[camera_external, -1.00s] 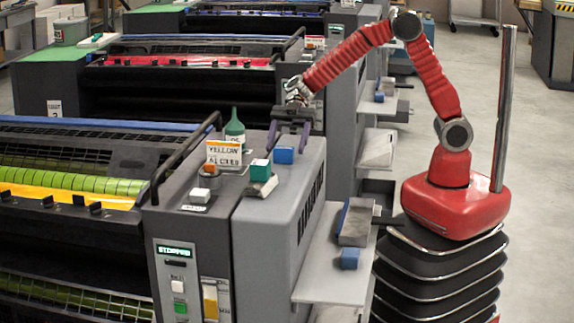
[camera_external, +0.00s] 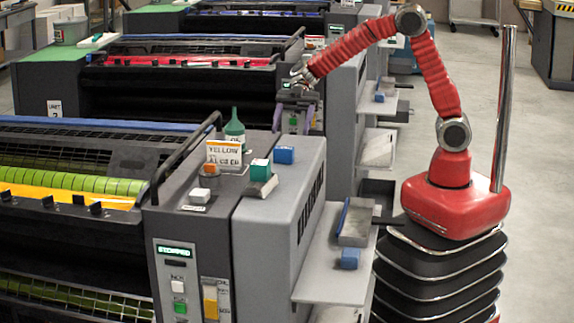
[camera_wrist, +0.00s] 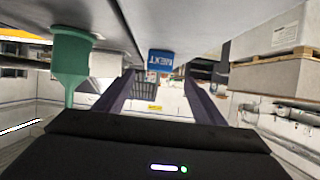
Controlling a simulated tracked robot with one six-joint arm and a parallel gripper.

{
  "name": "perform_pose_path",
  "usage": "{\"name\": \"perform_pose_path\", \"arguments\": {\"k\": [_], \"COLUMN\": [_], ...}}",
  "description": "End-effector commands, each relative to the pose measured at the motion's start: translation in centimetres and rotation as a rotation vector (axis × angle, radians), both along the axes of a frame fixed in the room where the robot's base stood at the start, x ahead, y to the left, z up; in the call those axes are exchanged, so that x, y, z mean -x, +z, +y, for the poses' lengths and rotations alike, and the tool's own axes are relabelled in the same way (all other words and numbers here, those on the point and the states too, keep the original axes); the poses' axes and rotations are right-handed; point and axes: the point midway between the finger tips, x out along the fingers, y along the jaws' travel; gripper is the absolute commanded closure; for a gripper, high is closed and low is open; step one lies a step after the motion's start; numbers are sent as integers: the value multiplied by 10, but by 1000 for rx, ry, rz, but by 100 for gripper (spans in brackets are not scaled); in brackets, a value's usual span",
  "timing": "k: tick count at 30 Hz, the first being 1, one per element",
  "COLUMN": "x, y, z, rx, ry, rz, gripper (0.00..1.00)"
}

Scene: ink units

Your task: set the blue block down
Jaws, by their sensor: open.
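The blue block (camera_external: 284,155) rests on the grey top of the near press unit, right of the green bottle. It also shows in the wrist view (camera_wrist: 160,60), with white lettering on its face, beyond my fingertips. My gripper (camera_external: 294,112) is open and empty. It hangs above and behind the block in the external view, apart from it. In the wrist view, my two dark fingers (camera_wrist: 158,80) are spread with nothing between them.
A teal-topped block (camera_external: 260,170) sits in front. Another blue block (camera_external: 349,258) lies on the side shelf (camera_external: 325,275).

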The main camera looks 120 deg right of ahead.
Motion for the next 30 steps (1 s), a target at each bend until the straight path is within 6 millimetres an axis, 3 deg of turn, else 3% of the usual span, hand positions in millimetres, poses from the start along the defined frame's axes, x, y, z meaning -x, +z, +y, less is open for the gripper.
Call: {"name": "perform_pose_path", "arguments": {"k": [8, 13, 21, 30], "x": [2, 16, 64, 126], "y": [1, 5, 8, 6], "z": [8, 42, 115, 166], "rx": [0, 3, 54, 160], "ry": [6, 24, 6, -118], "rz": [20, 130, 411, 644], "gripper": [36, 36, 36, 36]}}
